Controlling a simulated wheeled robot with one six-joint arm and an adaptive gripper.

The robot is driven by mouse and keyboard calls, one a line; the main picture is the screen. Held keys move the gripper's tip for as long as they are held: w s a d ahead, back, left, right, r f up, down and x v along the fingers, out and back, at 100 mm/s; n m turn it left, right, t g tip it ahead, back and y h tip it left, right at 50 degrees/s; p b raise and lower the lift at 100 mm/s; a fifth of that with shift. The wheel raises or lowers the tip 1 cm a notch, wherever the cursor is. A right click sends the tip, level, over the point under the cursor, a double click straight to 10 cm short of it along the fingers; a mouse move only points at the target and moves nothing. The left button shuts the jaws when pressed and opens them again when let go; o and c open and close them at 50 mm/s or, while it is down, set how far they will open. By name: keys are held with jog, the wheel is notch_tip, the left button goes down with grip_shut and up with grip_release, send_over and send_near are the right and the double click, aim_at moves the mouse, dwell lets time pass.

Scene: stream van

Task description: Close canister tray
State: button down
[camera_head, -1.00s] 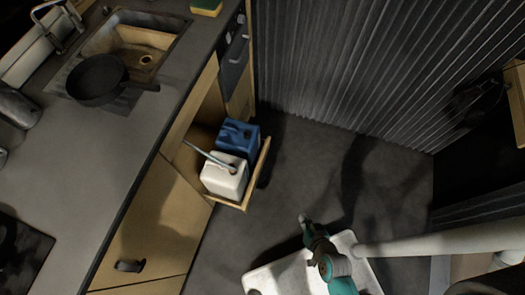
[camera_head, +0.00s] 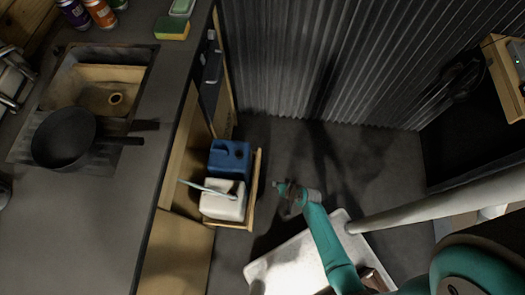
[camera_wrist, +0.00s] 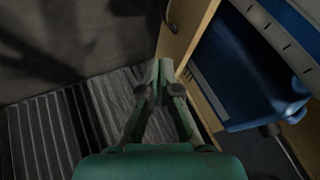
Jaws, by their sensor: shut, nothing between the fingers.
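The canister tray (camera_head: 254,190) is a wooden pull-out standing open from the counter front. It holds a blue canister (camera_head: 230,157) at the back and a white canister (camera_head: 222,203) in front, with a pale tube over the white one. My gripper (camera_head: 279,185) is shut and empty, just right of the tray's outer panel. In the wrist view the shut fingertips (camera_wrist: 160,68) appear beside the wooden tray panel (camera_wrist: 186,28), with the blue canister (camera_wrist: 240,75) behind it. I cannot tell whether they touch the panel.
The counter (camera_head: 110,225) with a sink (camera_head: 130,78) and a black pan (camera_head: 65,138) is at left. A corrugated wall (camera_head: 310,60) closes the far side. Dark floor (camera_head: 340,165) is open right of the tray. A pale pole (camera_head: 450,205) crosses at right.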

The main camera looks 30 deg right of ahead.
aim_at(258, 180)
jog(key=w+a+f, duration=0.4)
jog(key=w, duration=0.1)
jog(key=shift+w+f, duration=0.15)
jog(key=shift+w, duration=0.05)
jog(key=shift+a, duration=0.15)
dwell(0.5)
